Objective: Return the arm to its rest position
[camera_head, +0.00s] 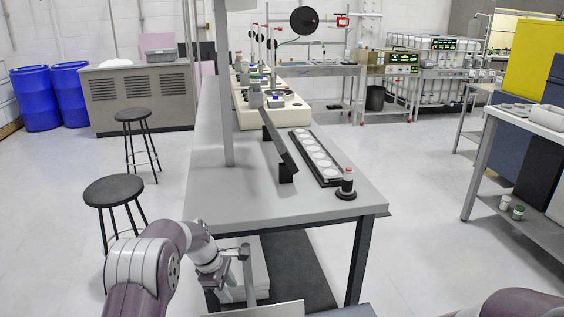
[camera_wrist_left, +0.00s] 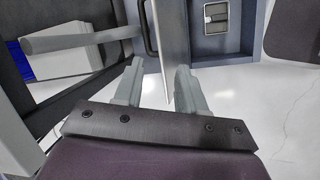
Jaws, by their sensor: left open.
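My left arm (camera_head: 150,262) comes in from the lower left of the head view. Its gripper (camera_head: 226,290) hangs low beside the near-left corner of the grey table (camera_head: 290,203), below the tabletop level. In the left wrist view the gripper (camera_wrist_left: 157,88) is open. Its two grey fingers stand apart with nothing clearly held. A light grey panel edge (camera_wrist_left: 168,45) shows beyond the gap between them. My right arm shows only as a purple link (camera_head: 515,303) at the bottom right; its gripper is out of view.
Black stools (camera_head: 115,190) stand left. Open floor (camera_head: 420,220) lies right.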

